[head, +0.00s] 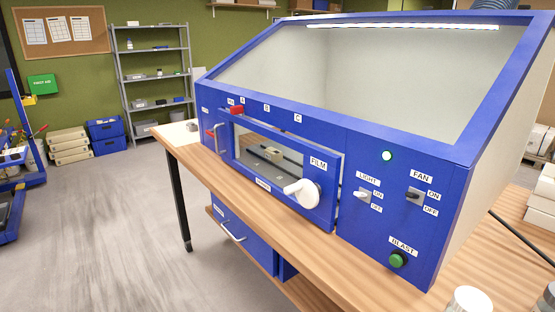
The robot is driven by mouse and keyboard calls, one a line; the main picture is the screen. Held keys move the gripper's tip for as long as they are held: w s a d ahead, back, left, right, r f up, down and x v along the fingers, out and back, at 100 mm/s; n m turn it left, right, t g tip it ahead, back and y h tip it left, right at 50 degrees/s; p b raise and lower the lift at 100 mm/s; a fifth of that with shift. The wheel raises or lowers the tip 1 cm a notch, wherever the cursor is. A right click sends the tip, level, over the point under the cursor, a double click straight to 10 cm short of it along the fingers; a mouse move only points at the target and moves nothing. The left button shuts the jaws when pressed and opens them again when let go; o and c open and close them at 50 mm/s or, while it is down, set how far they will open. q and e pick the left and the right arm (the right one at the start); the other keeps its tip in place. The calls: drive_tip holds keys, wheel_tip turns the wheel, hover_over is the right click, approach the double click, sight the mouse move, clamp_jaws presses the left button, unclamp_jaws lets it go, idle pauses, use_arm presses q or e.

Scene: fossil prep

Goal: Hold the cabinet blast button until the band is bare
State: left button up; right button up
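The blue blast cabinet (381,156) stands on a wooden bench, with a sloped clear window and a lit strip inside its top. The green blast button (397,260) is at the lower right of its front panel, below the BLAST label (403,246). The light switch (362,195) and fan switch (413,196) sit above it. Through the front FILM window (268,152) a grey fixture shows dimly; I cannot make out the band. Neither of my grippers is in view.
A white-lidded jar (469,300) stands at the bench's lower right.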

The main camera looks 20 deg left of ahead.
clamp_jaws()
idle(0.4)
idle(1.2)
